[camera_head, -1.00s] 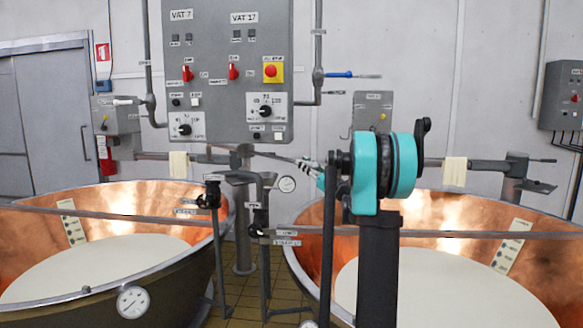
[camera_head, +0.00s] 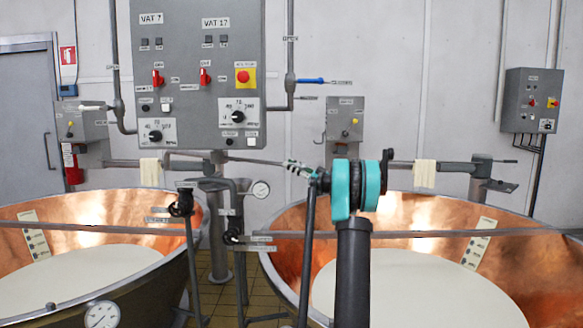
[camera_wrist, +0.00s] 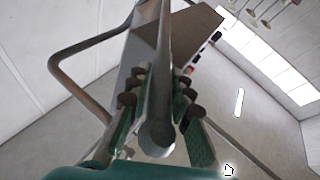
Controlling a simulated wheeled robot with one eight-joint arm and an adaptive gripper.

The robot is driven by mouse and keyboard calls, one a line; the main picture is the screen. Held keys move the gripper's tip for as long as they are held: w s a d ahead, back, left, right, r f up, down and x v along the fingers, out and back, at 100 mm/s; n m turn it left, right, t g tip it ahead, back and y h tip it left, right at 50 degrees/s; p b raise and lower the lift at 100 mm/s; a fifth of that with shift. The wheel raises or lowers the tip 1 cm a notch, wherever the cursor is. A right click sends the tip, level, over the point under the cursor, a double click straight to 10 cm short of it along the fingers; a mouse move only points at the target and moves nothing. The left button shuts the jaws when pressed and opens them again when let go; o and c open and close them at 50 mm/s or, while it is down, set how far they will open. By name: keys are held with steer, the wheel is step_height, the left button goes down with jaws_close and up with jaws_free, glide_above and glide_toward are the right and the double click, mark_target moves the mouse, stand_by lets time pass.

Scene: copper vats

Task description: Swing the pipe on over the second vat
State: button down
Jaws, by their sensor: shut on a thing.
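The thin grey pipe (camera_head: 245,159) runs from the upright post between the vats rightward to my gripper (camera_head: 303,170). In the wrist view the pipe (camera_wrist: 160,60) comes down between the fingers, its round open end facing the camera. My gripper (camera_wrist: 158,115) is shut on the pipe near this end, green-padded fingers on both sides. In the head view the gripper is in front of the left rim area of the right copper vat (camera_head: 285,237). The left copper vat (camera_head: 180,240) stands on the other side of the post. Both hold white liquid. My teal arm hides part of the right vat.
A grey control panel (camera_head: 195,70) labelled VAT 7 and VAT 17 is behind the post. A horizontal bar (camera_head: 440,234) crosses the right vat. A wall box (camera_head: 531,100) is at right.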

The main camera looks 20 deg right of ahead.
steer(key=shift+w+d+r, duration=0.15)
steer(key=shift+d, duration=0.25)
steer(key=c, duration=1.4)
jaws_free()
steer(key=shift+d, duration=0.1)
steer(key=shift+o, duration=0.2)
steer(key=shift+s+d+f, duration=0.1)
steer(key=shift+s+f, duration=0.1)
steer(key=v, duration=1.1)
steer(key=shift+s+d, duration=0.15)
steer(key=shift+s, duration=0.05)
steer(key=shift+f, duration=0.1)
